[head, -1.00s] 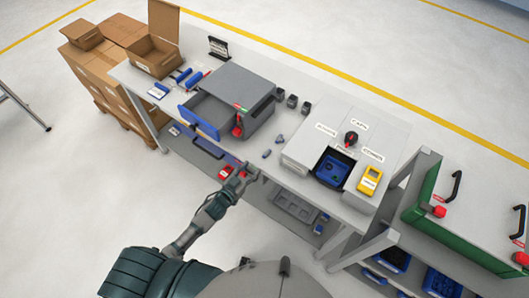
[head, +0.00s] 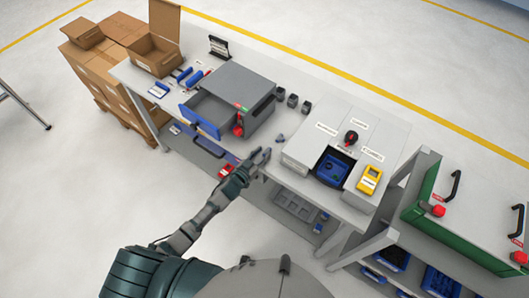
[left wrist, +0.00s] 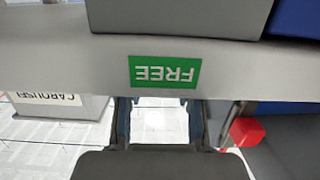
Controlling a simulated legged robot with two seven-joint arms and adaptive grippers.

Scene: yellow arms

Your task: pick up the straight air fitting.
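My left gripper (head: 260,156) is at the front edge of the workbench, its arm coming up from the lower left. In the left wrist view its two fingers (left wrist: 157,122) stand apart with nothing visible between them. The straight air fitting, seen earlier as a small grey-blue piece on the bench top, cannot be made out; the gripper covers that spot in the head view. Another small grey fitting (head: 279,138) lies just behind and to the right of the gripper. My right gripper is not in view.
A grey drawer unit (head: 238,85) with an open blue-fronted drawer (head: 200,122) and a red knob (head: 238,131) stands left of the gripper. A grey labelled station (head: 300,150) stands to the right. A green FREE label (left wrist: 165,71) shows in the left wrist view.

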